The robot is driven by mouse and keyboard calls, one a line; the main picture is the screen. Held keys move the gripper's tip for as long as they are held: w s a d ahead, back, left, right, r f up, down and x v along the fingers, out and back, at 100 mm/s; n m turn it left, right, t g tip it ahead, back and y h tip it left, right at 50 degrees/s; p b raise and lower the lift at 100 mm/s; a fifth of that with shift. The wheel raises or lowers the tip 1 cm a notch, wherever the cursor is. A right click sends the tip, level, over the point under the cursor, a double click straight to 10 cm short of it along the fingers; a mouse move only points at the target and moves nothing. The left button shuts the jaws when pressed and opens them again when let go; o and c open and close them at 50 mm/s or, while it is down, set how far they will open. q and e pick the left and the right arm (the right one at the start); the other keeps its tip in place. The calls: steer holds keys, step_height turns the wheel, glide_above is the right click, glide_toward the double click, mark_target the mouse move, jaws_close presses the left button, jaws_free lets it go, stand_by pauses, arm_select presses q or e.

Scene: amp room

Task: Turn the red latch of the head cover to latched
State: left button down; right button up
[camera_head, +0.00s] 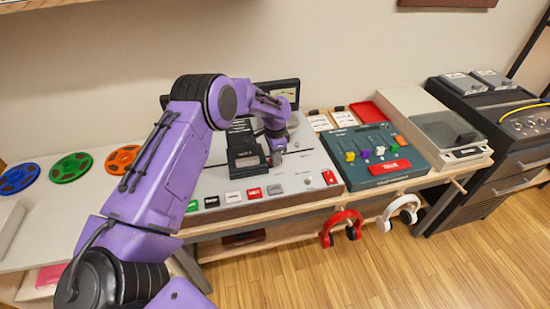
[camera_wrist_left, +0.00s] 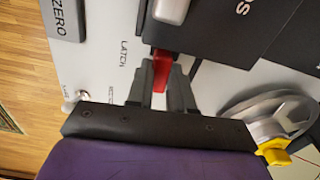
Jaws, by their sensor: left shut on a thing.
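The tape machine (camera_head: 315,165) stands on the table with a black head cover (camera_head: 243,152) on its top. My left gripper (camera_head: 276,158) is over the machine, at the right side of the cover. In the left wrist view the red latch (camera_wrist_left: 161,68) sits at the edge of the dark cover (camera_wrist_left: 220,30), near the printed word LATCH. The two fingers of my left gripper (camera_wrist_left: 162,88) are shut on the red latch, one on each side. The fingers hide its lower part. My right gripper is not in view.
Several coloured buttons (camera_head: 254,193) line the machine's front edge. A green mixer (camera_head: 380,150) and a turntable (camera_head: 440,130) stand to the right. Coloured reels (camera_head: 71,167) lie at the left. A metal reel hub (camera_wrist_left: 270,118) is close to the gripper's right in the wrist view.

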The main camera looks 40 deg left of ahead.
arm_select(q)
steer(key=shift+f+m, duration=0.2)
steer(key=shift+m, duration=0.3)
steer(key=c, duration=1)
jaws_free()
steer(key=shift+d, duration=0.1)
steer(key=shift+w, duration=0.2)
step_height(320, 180, up, 10)
steer(key=b, duration=0.2)
steer(key=shift+r, duration=0.25)
